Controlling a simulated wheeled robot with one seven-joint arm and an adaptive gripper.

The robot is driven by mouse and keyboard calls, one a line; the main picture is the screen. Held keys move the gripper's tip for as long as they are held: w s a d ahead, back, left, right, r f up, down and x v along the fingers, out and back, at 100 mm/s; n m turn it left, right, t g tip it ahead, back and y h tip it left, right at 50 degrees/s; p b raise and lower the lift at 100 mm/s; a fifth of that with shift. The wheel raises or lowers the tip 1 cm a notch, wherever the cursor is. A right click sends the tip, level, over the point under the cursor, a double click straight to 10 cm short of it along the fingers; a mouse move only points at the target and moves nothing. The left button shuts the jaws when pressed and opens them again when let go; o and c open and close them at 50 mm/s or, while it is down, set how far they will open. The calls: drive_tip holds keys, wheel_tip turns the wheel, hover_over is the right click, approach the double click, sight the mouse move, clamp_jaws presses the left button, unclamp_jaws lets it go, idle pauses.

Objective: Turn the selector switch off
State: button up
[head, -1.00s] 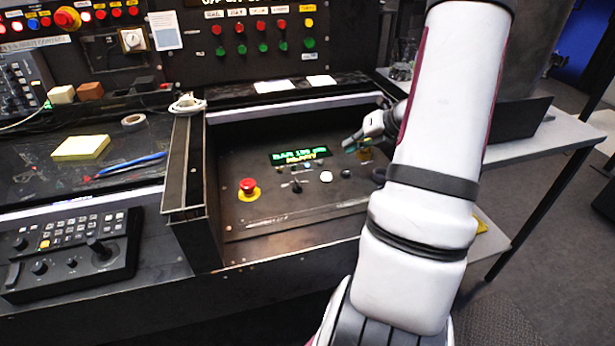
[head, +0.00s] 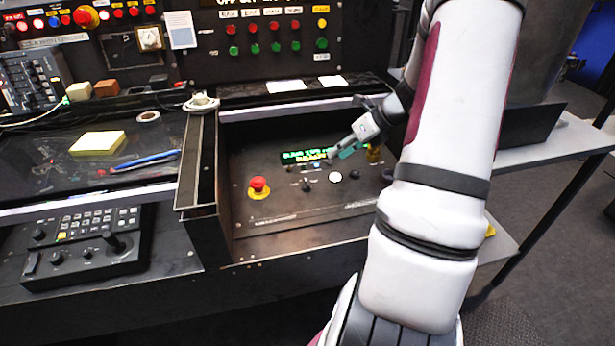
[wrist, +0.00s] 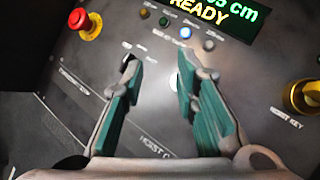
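The selector switch (head: 307,186) is a small black knob with tiny labels, on the sloped panel between the red emergency button and a white button. In the wrist view a dark knob (wrist: 129,60) that looks like it shows at the left fingertip, partly hidden; I cannot tell whether they touch. Its setting is too small to read. My gripper (wrist: 157,65) is open and empty, its teal-padded fingers apart over the panel. In the head view my gripper (head: 340,152) hangs above the panel, up and right of the switch, in front of the display's right end.
The red emergency button (head: 259,187) is at the panel's left. The white button (head: 336,177) lies right of the switch, with a black knob (head: 354,173) beyond. A brass key switch (wrist: 304,97) is at the right. The green display (wrist: 215,14) is behind. The recess's left wall (head: 198,160) stands high.

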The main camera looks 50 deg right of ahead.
drive_tip(key=a+r+n+g+y+p, duration=0.1)
drive_tip(key=a+r+n+g+p, duration=0.2)
drive_tip(key=a+n, duration=0.7)
drive_tip(key=n+g+h+p, duration=0.3)
drive_tip(key=n+g+h, duration=0.1)
drive_tip(key=n, duration=1.6)
approach(307, 183)
wheel_tip(307, 183, down, 8)
drive_tip(key=b, duration=0.2)
drive_tip(key=shift+w+f+b, duration=0.15)
drive_tip(key=shift+f+b, duration=0.1)
drive_tip(key=shift+b, duration=0.15)
clamp_jaws()
